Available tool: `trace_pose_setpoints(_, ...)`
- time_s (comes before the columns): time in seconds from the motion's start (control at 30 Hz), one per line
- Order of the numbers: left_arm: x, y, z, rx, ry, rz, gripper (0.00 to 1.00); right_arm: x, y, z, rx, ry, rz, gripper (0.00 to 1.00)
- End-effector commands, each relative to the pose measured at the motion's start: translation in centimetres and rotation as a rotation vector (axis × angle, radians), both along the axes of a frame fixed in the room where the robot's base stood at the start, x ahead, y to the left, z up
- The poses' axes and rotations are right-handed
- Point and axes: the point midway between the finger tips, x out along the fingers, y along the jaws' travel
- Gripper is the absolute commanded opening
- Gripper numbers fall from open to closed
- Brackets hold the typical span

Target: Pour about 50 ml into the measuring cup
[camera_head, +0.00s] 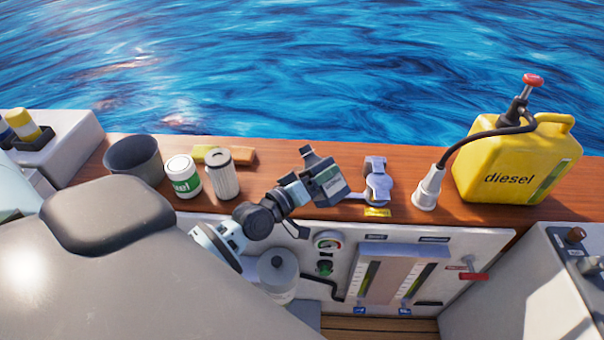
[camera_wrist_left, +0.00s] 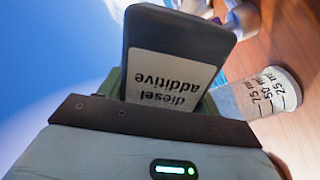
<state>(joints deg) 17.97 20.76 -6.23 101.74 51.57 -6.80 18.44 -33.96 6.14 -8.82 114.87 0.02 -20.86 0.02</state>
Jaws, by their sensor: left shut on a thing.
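My left gripper (camera_head: 312,172) is shut on the diesel additive bottle (camera_head: 327,186), a dark grey container with a pale label, above the wooden ledge. In the left wrist view the bottle (camera_wrist_left: 172,62) fills the middle, its label reading upside down. Its mouth and any flow are not visible. The measuring cup (camera_wrist_left: 262,97), clear with 25, 50 and 75 ml marks, stands on the wood just beyond the bottle in that view. I cannot make out the cup in the head view, nor tell its liquid level. My right gripper is not in view.
On the ledge (camera_head: 280,208) stand a dark pot (camera_head: 133,158), a green-white can (camera_head: 183,177), a filter (camera_head: 222,175), a grey fitting (camera_head: 377,182) and a yellow diesel can (camera_head: 515,165) with pump and hose. Gauges and a red-handled valve (camera_head: 470,275) sit below.

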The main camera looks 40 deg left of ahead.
Motion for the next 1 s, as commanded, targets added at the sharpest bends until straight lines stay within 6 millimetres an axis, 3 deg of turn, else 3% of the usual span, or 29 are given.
trace_pose_setpoints(0.1,0.0,-0.2,0.3,-0.075,0.009,0.002,0.34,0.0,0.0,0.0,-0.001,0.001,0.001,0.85)
trace_pose_setpoints(0.27,-0.2,-0.6,-1.9,-0.176,0.047,0.002,0.34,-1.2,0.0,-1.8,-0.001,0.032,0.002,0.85)
trace_pose_setpoints(0.37,-0.1,-0.7,-1.8,-0.234,0.051,0.002,0.34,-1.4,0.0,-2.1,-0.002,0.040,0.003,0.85)
trace_pose_setpoints(1.0,-0.2,-0.9,-1.3,-0.446,0.101,0.002,0.34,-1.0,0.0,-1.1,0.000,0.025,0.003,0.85)
